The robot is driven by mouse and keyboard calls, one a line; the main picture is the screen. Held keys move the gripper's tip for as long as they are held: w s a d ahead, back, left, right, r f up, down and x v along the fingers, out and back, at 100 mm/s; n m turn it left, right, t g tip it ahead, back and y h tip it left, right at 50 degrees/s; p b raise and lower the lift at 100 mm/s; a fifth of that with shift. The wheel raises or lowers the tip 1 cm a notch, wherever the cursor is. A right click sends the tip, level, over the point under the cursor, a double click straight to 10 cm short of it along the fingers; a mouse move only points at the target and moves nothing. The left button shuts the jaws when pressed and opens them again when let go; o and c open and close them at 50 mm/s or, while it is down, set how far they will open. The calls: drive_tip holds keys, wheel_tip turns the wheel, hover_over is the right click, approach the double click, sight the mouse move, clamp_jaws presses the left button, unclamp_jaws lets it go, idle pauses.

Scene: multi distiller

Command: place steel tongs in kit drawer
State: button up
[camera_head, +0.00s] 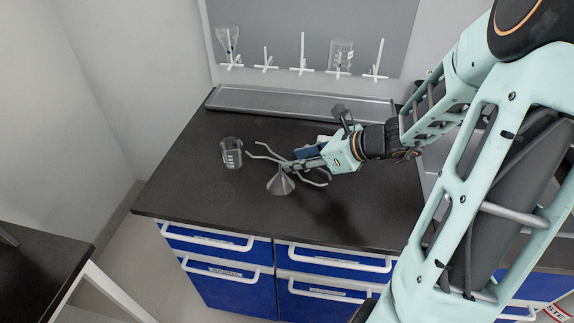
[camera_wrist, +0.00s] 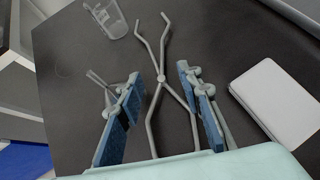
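The steel tongs (camera_wrist: 161,77) lie on the dark bench top, their crossed arms spread in an X; in the head view their curved ends (camera_head: 262,151) show past my gripper. My gripper (camera_head: 297,165) is low over the bench at the tongs. In the wrist view my gripper (camera_wrist: 165,90) has its two blue-padded fingers apart, with the tongs' pivot and legs between them. The pads do not appear closed on the tongs. Blue drawers with white handles, a left one (camera_head: 205,246) and a right one (camera_head: 330,264), are shut under the bench. Their labels are too small to read.
A metal funnel (camera_head: 280,184) stands close to my gripper on the front side. A glass beaker (camera_head: 231,153) stands to the left. A white flat box (camera_wrist: 277,101) lies right of the fingers. A metal tray (camera_head: 290,103) and drying rack (camera_head: 310,40) are behind. The left front bench is clear.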

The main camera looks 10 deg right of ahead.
drive_tip(key=x, duration=0.2)
drive_tip(key=shift+w+a+f, duration=0.2)
clamp_jaws()
drive_tip(key=shift+r, duration=0.1)
